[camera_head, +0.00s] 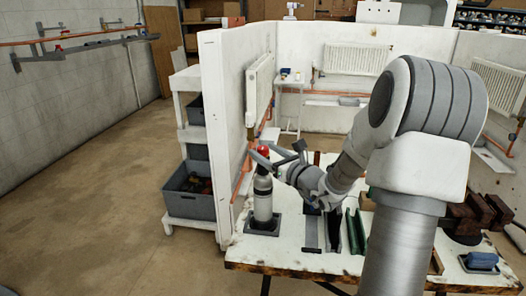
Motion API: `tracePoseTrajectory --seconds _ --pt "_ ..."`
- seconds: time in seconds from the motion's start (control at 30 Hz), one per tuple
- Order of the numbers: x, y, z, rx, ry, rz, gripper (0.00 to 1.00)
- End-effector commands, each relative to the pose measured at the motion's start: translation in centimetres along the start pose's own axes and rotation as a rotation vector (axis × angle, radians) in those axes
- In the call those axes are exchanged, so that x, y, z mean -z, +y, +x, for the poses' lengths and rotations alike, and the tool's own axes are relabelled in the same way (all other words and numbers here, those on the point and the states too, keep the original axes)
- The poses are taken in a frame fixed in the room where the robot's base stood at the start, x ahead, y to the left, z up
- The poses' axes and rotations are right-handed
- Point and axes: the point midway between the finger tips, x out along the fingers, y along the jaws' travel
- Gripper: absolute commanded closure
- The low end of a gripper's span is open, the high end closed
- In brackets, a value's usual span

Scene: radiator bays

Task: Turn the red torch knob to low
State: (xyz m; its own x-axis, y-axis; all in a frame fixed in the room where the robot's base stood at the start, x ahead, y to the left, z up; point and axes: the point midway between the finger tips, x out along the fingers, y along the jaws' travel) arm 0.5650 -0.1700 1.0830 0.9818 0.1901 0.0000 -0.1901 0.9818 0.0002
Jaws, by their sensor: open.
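The torch (263,199) stands upright on a dark square base (263,224) at the left end of the white workbench (290,259). It has a pale grey body and a red knob (263,150) on top. My gripper (264,155) is open, with its fingers close around the red knob from the right. I cannot tell whether the fingers touch it. The knob is partly hidden by the fingers, and its setting cannot be read.
A white partition wall (219,130) rises just left of the torch. Metal and green channels (355,232) lie right of it on the bench. Open floor (100,190) lies left.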

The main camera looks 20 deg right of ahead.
Motion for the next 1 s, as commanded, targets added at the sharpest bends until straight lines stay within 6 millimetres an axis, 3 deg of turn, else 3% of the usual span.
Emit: tracePoseTrajectory --seconds 0.17,0.47,0.83,1.0 --pt "0.0 0.1 1.4 -0.001 0.0 0.0 0.3" --pt "0.0 0.0 1.6 0.0 0.0 0.0 0.3" --pt "0.0 0.0 1.5 0.0 0.0 0.0 0.96" --pt "0.0 0.0 1.5 0.0 0.0 0.0 1.0"
